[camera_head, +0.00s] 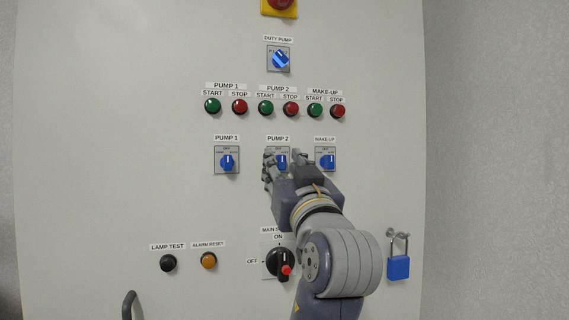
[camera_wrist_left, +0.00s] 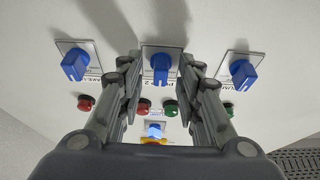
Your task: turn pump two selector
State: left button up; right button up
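The pump 2 selector is a blue knob (camera_head: 282,161) on a square grey plate in the middle of the panel. In the left wrist view the same blue knob (camera_wrist_left: 161,68) shows at top centre, its handle roughly vertical in the picture. My left gripper (camera_head: 283,157) is in front of this selector and partly covers its plate. In the left wrist view the left gripper (camera_wrist_left: 161,76) is open, with one finger on each side of the knob and a visible gap to both. Contact with the panel cannot be told. My right gripper is not in view.
The pump 1 selector (camera_head: 227,162) and make-up selector (camera_head: 327,161) flank it closely. Green and red push buttons (camera_head: 266,107) run above, with the duty pump selector (camera_head: 280,59) higher. Below are the black-and-red main switch (camera_head: 279,262) and a blue padlock (camera_head: 398,267).

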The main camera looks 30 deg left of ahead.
pick_arm(q)
jog(key=shift+c, duration=0.6)
grip_shut()
jog(key=shift+f+n+b, duration=0.15)
jog(key=shift+n+b, duration=0.25)
jog(key=shift+b, duration=0.15)
jog(key=n+g+b, duration=0.1)
jog(key=n, duration=0.1)
jog(key=n+y+b, duration=0.1)
jog(key=n+b, duration=0.1)
jog(key=shift+w+d+f+g+b, duration=0.1)
jog(key=shift+d+g+b, duration=0.05)
jog(key=shift+g+b, duration=0.2)
jog(key=n+g, duration=0.1)
jog(key=n+b, duration=0.1)
jog(key=n, duration=0.1)
jog(key=shift+r+g+y, duration=0.2)
jog(key=shift+g+y, duration=0.15)
jog(key=shift+y, duration=0.05)
jog(key=shift+r+n+g+b, duration=0.1)
jog(key=shift+n+g+b, duration=0.35)
jog(key=shift+n, duration=0.75)
jog(key=shift+r+n+g+b, duration=0.1)
jog(key=shift+n+g, duration=0.65)
jog(key=shift+n, duration=0.45)
